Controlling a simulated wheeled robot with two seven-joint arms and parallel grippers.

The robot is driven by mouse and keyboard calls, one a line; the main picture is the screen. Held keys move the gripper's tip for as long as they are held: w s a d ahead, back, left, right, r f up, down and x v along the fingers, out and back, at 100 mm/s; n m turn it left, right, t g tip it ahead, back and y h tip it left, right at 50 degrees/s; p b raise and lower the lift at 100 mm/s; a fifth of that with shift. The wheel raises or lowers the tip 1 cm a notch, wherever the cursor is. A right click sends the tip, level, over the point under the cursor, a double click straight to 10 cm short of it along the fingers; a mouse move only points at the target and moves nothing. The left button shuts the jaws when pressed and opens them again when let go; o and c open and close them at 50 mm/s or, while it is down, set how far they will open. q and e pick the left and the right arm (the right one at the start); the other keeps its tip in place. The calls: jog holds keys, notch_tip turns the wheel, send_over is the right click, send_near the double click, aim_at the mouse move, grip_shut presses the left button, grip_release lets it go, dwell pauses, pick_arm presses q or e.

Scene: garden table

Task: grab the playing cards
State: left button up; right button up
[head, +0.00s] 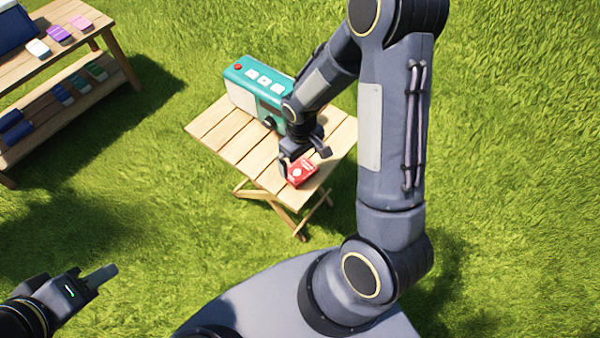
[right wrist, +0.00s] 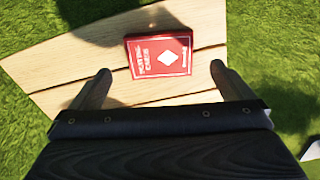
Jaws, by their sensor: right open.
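The playing cards are a red box (head: 301,172) with a white diamond, lying flat near the front edge of the small wooden table (head: 222,134). In the right wrist view the box (right wrist: 159,54) lies label up, just beyond and between my fingertips. My right gripper (head: 305,161) is open and low over the table at the box, one finger on either side; its fingers (right wrist: 160,80) are apart with nothing between them. I cannot tell whether a finger touches the box. My left gripper (head: 98,278) is at the lower left, far from the table, with its jaws seen from the side.
A teal and white radio (head: 258,92) stands on the table behind my right gripper, close to the arm. A wooden shelf bench (head: 103,27) at the upper left holds several small coloured boxes and a blue container (head: 14,27). Open grass surrounds the table.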

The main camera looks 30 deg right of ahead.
aim_at(300, 170)
jog(key=f, duration=0.4)
jog(key=f+b, duration=0.1)
jog(key=f, duration=0.1)
jog(key=shift+w, duration=0.3)
jog(key=c, duration=0.9)
